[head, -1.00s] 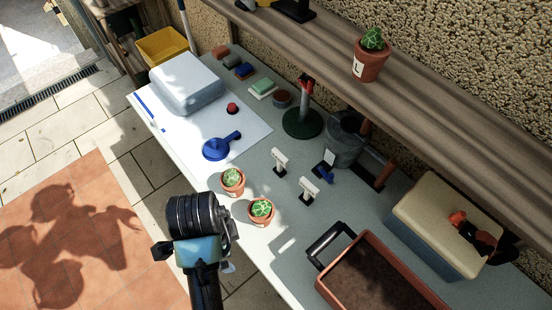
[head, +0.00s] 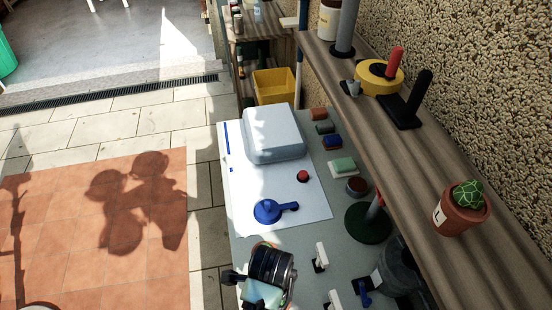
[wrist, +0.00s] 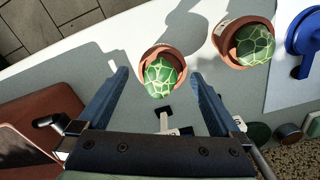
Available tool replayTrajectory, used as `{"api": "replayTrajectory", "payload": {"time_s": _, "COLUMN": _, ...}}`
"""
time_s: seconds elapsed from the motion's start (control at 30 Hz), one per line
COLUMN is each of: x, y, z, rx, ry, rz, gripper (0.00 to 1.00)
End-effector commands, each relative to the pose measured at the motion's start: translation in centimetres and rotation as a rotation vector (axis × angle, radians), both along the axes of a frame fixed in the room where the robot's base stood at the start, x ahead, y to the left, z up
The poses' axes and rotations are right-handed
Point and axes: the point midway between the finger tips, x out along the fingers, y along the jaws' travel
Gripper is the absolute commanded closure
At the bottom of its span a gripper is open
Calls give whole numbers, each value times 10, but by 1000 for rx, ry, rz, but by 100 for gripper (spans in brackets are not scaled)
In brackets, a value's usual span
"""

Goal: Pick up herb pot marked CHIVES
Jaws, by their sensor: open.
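Two small terracotta pots with round green plants show in the wrist view: a nearer pot (wrist: 163,76) near the middle and a second pot (wrist: 252,45) to its right. I cannot read CHIVES on either. My gripper (wrist: 160,76) is open, its two blue fingers apart, with the nearer pot beyond and between the tips in the picture; nothing is held. In the head view, my gripper (head: 270,266) is at the bottom and mostly hides the pots. Another terracotta pot (head: 462,214) with a partly visible letter label stands on the shelf.
The grey bench (head: 250,240) carries a white sheet (head: 245,185) with a blue round-headed tool (head: 270,211) and a pale box (head: 274,135). White-headed markers (head: 321,255) stand right of my gripper. The wooden shelf (head: 425,165) overhangs the bench's right side.

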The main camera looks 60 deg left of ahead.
Motion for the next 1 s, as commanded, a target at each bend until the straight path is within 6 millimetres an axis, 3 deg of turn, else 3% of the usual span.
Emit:
{"api": "replayTrajectory", "payload": {"time_s": 0.17, "x": 1, "y": 0, "z": -10, "rx": -1, "ry": 1, "rz": 0, "gripper": 0}}
{"api": "replayTrajectory", "payload": {"time_s": 0.5, "x": 5, "y": -1, "z": -51, "rx": 0, "ry": 1, "rz": 1, "gripper": 0}}
{"api": "replayTrajectory", "payload": {"time_s": 0.83, "x": 6, "y": -1, "z": -56, "rx": 1, "ry": 0, "rz": 0, "gripper": 0}}
{"api": "replayTrajectory", "payload": {"time_s": 1.0, "x": 6, "y": -1, "z": -56, "rx": 1, "ry": 0, "rz": 0, "gripper": 31}}
